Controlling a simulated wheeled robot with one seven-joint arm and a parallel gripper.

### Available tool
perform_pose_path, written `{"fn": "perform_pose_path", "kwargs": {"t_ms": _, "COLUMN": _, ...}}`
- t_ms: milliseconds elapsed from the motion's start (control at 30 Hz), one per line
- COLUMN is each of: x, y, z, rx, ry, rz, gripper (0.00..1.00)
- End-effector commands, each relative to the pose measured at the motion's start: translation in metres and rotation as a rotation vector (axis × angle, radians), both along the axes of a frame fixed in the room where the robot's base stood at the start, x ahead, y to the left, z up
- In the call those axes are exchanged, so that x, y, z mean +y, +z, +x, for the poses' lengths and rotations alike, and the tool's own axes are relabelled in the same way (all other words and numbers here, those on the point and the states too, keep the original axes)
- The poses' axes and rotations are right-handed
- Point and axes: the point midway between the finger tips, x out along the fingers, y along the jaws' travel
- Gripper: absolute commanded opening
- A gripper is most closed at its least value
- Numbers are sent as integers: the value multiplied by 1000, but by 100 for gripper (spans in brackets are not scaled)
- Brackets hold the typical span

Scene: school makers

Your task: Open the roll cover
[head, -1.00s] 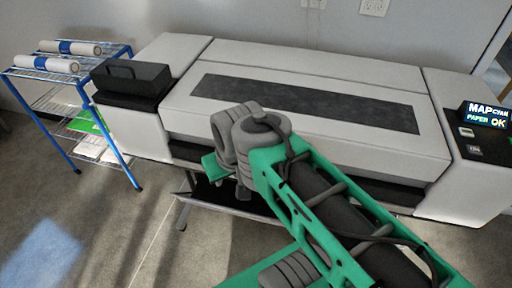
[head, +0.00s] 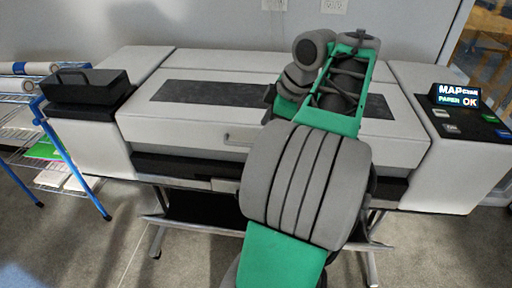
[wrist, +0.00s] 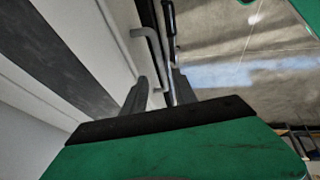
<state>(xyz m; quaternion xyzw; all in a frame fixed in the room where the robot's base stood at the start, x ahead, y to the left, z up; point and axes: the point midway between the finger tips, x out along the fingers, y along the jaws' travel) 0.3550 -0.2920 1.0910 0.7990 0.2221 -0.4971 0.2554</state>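The roll cover (head: 190,122) is the long light-grey front lid of the wide printer, with a dark window strip (head: 205,95); it looks closed. A grey bar handle (head: 240,140) sits on its lower front, partly hidden behind my arm. In the wrist view the handle (wrist: 148,42) stands off the pale cover (wrist: 95,40), just beyond my fingertips. My gripper (wrist: 158,85) has its two dark fingers apart, with the handle's near end showing around the gap. I cannot tell whether they touch it. In the head view my arm hides most of the gripper.
A black box with a handle (head: 85,88) sits on the printer's left end. A lit display (head: 456,97) is on the right end. A blue-framed wire rack (head: 60,150) with paper rolls stands at left. A dark catch tray (head: 200,208) hangs below the printer.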

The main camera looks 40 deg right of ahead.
Motion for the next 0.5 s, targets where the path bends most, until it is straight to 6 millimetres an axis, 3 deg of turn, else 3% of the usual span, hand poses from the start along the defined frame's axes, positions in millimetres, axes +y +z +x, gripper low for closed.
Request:
{"fn": "perform_pose_path", "kwargs": {"t_ms": 300, "x": 8, "y": -54, "z": 24, "rx": 1, "ry": 0, "rz": 2, "gripper": 34}}
{"fn": "perform_pose_path", "kwargs": {"t_ms": 500, "x": 9, "y": -65, "z": 30, "rx": 0, "ry": -2, "rz": 0, "gripper": 34}}
